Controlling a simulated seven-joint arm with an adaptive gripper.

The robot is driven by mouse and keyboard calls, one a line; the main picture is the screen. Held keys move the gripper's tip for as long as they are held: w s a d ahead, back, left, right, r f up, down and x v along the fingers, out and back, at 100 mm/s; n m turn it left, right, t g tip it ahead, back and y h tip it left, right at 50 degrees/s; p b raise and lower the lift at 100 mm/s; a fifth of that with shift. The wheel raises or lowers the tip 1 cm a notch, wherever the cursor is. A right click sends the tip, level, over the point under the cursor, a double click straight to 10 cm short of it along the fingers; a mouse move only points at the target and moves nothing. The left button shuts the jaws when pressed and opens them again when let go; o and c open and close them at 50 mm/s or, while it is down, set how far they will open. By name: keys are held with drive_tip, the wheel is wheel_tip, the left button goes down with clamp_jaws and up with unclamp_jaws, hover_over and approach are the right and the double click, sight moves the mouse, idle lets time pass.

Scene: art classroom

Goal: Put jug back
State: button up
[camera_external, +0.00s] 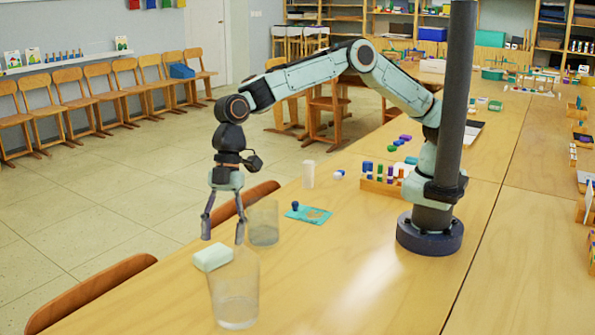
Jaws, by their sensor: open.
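Two clear, open-topped vessels stand upright near the table's left edge, and I cannot tell for sure which one is the jug. The larger clear vessel (235,305) is at the front. The smaller clear vessel (264,224) stands behind it, a little to the right. My gripper (223,236) points down with its fingers spread, empty. It appears above the pale green block (212,257) and the larger vessel's rim. The right fingertip overlaps the rim in the picture, and I cannot tell whether it touches. No handle can be made out on either vessel.
A teal card (312,215) with a small blue piece, a whitish cylinder (308,174) and a wooden rack of coloured pieces (382,187) are farther back on the table (350,285). Chair backs (95,290) line its left edge. The front right of the table is clear.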

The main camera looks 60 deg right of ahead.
drive_tip(key=w+d+r+m+t+h, duration=0.1)
drive_tip(key=w+d+r+m, duration=0.15)
drive_tip(key=d, duration=0.75)
drive_tip(key=w+d+r+m+t+h, duration=0.15)
drive_tip(key=d+r+m, duration=0.25)
drive_tip(key=d, duration=0.5)
drive_tip(key=w+d+r+m, duration=0.3)
drive_tip(key=d, duration=0.7)
drive_tip(key=s+d+f+m, duration=0.1)
drive_tip(key=s+d+m, duration=0.5)
drive_tip(key=s+d, duration=0.2)
drive_tip(key=s+d+f+m, duration=0.2)
drive_tip(key=s+d+m, duration=0.4)
drive_tip(key=d, duration=0.6)
drive_tip(key=shift+s+f+g+h, duration=0.15)
drive_tip(key=shift+s+g+h, duration=0.3)
drive_tip(key=shift+s, duration=0.4)
